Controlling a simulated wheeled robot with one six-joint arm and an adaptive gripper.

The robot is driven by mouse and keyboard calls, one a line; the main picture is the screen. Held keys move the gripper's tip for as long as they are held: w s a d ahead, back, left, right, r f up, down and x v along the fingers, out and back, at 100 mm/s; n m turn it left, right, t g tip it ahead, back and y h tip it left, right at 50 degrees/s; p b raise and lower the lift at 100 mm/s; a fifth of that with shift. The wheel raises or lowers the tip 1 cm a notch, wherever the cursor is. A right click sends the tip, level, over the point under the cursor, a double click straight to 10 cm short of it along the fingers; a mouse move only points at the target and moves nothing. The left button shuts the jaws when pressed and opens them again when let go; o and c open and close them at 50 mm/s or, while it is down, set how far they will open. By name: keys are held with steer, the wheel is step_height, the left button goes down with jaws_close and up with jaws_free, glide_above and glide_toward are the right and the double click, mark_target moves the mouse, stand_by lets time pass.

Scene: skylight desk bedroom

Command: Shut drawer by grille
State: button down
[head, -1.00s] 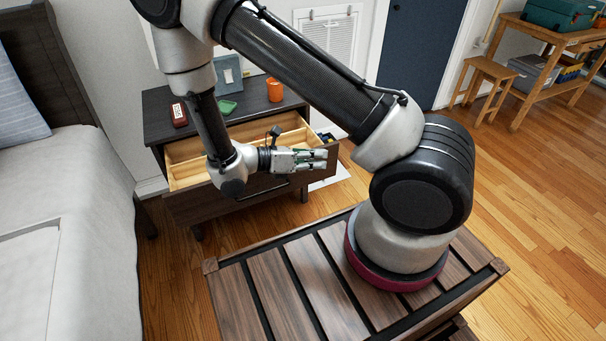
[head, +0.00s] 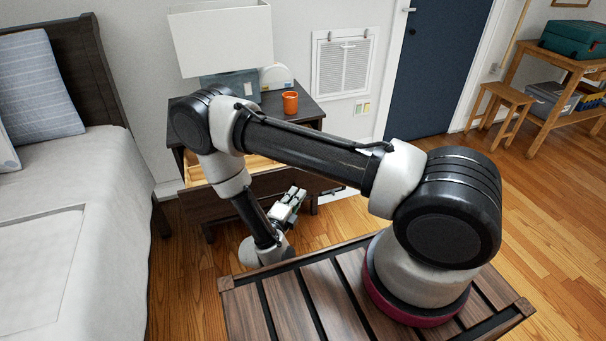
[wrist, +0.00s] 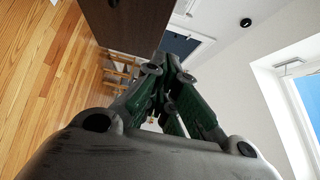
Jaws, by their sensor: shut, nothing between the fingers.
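The drawer (head: 262,186) is in the dark nightstand (head: 308,110) on the wall beside the grille (head: 343,65). It stands open, and part of its pale wooden inside shows behind my arm. My gripper (head: 296,192) is shut and empty, low in front of the drawer's front, pointing up and toward it. I cannot tell whether it touches the front. My arm hides the drawer's left part and handle.
An orange cup (head: 290,102) and a lamp (head: 222,42) stand on the nightstand. The bed (head: 70,240) is close on the left. A blue door (head: 435,70) and a wooden stool (head: 500,100) are to the right. Wooden floor (head: 345,215) is clear right of the gripper.

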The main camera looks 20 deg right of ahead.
steer(key=w+d, duration=0.5)
steer(key=w, duration=0.4)
steer(key=shift+w+d, duration=0.35)
